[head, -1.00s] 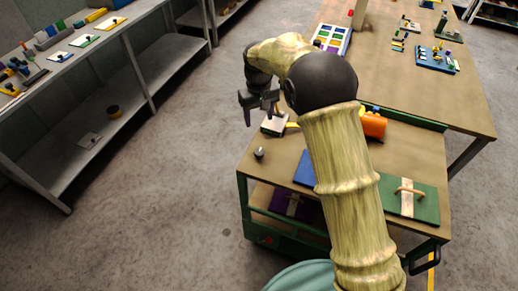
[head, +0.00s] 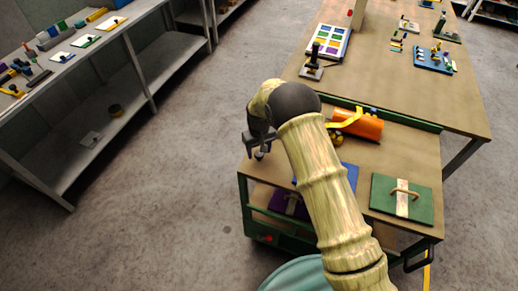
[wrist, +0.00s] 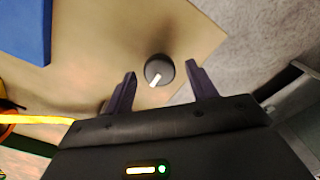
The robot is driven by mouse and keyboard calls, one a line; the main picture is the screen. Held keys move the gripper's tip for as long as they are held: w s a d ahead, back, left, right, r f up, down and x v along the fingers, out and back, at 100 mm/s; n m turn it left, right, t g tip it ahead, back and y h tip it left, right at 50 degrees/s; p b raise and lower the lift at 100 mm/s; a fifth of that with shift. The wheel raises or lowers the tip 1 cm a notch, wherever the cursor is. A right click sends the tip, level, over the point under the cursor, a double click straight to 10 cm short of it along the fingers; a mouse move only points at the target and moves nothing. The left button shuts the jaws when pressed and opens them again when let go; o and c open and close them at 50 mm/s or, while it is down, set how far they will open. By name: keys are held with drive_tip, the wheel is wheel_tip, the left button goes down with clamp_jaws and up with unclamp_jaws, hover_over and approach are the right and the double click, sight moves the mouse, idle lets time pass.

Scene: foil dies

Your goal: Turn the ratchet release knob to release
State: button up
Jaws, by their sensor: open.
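The ratchet release knob (wrist: 158,70) is a small round dark knob with a white pointer mark, standing on the tan cart top near a corner. In the wrist view its pointer slants toward the lower left. My gripper (wrist: 161,79) is open, with one finger on each side of the knob and visible gaps between; whether the fingers reach down to its height is hard to tell. In the head view my gripper (head: 258,142) is over the cart's left corner and the knob (head: 259,155) shows only partly beneath it.
An orange cylinder (head: 362,126) with a yellow strap (head: 344,124) lies on the cart top. A long table (head: 435,100) stands behind; open floor is to the left.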

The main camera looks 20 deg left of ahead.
drive_tip(key=shift+f, duration=0.3)
drive_tip(key=c, duration=1)
